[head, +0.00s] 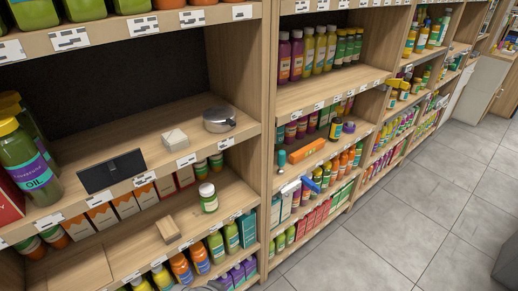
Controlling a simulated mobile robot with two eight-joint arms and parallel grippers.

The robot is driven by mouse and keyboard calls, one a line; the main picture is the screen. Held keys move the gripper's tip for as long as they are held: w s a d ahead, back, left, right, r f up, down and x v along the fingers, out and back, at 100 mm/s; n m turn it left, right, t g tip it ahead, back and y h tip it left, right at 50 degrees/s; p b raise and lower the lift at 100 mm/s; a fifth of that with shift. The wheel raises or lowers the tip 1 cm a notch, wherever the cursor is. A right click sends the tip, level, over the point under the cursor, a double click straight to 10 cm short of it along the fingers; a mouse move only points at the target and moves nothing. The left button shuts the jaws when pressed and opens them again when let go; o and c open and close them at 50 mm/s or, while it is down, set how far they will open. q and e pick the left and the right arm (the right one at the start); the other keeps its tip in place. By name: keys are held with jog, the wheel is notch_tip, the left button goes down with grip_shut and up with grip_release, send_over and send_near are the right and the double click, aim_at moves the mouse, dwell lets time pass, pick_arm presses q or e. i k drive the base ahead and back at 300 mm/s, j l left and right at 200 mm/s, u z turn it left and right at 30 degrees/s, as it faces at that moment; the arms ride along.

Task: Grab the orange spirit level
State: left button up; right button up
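The orange spirit level (307,151) lies on a middle shelf of the right-hand bay, near the shelf's front edge and set at a slant. A teal and white item (282,161) stands just left of it. A dark bottle (335,129) stands behind its right end, and a dark round item (349,127) lies farther right. Nothing holds the level. Neither of my grippers is in view.
A wooden upright (267,110) divides this bay from the left bay, which holds a metal pan (218,120), a dark flat panel (112,171) and a small box (174,138). A blue item (311,185) and a yellow item (398,83) stick out at shelf fronts. Tiled floor (420,200) at right is clear.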

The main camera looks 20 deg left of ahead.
aim_at(296, 157)
jog(key=i+l+u, duration=0.2)
jog(key=u, duration=0.15)
jog(key=i+l+u, duration=0.35)
jog(key=i, duration=0.15)
jog(key=i+l+u, duration=0.5)
jog(key=i, duration=0.4)
